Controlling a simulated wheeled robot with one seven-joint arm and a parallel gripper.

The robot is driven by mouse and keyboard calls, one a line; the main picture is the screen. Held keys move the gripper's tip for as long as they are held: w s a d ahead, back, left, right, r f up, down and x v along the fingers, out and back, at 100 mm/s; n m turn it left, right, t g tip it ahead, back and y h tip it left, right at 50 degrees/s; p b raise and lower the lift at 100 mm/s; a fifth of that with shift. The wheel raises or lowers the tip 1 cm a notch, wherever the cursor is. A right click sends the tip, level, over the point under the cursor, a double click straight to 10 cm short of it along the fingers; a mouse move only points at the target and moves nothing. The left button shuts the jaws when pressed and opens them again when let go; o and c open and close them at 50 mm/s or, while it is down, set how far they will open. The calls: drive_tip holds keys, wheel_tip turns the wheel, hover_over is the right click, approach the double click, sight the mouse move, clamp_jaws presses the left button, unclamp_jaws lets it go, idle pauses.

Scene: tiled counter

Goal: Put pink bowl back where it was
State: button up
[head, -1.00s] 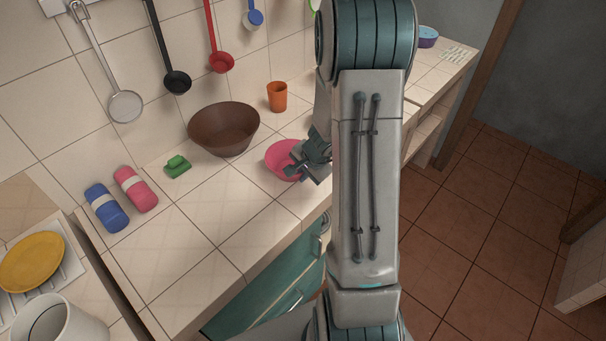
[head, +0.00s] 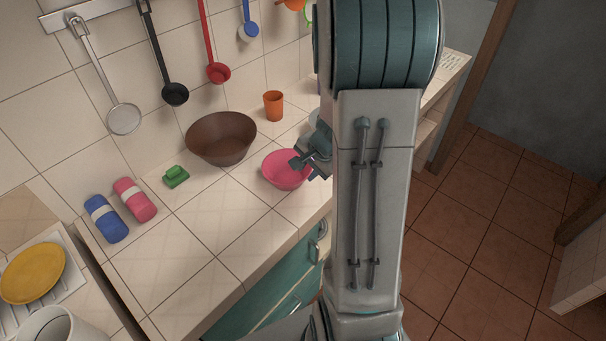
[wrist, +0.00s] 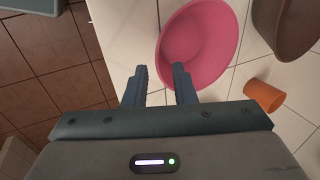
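The pink bowl (head: 284,174) stands upright and empty on the tiled counter, in front of the brown bowl, near the counter's front edge. It also shows in the wrist view (wrist: 205,45). My gripper (head: 297,161) is at the right side of the pink bowl in the head view. In the wrist view my gripper (wrist: 161,75) has its two fingers apart with nothing clamped between them. One finger overlaps the bowl's inside and the other is outside its rim. I cannot tell how far above the rim the fingertips are.
A brown bowl (head: 221,150) and an orange cup (head: 273,105) stand behind the pink bowl. A green object (head: 176,176) and blue (head: 106,219) and pink (head: 135,200) rolls lie to the left. Utensils hang on the wall. The counter left of the pink bowl is clear.

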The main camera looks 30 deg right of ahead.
drive_tip(key=s+a+r+n, duration=0.7)
drive_tip(key=a+r, duration=0.3)
drive_tip(key=r, duration=0.3)
drive_tip(key=s+a+r+n, duration=0.1)
drive_tip(key=s+r+n, duration=0.1)
drive_tip(key=s, duration=0.3)
drive_tip(key=s+a+r+n+h, duration=0.1)
drive_tip(key=s+a+r+n, duration=0.1)
drive_tip(key=s+n, duration=0.2)
drive_tip(key=shift+s+r+n, duration=0.3)
drive_tip(key=shift+s+r, duration=0.05)
drive_tip(key=shift+s, duration=0.1)
drive_tip(key=shift+f+b, duration=0.45)
drive_tip(key=shift+f, duration=0.3)
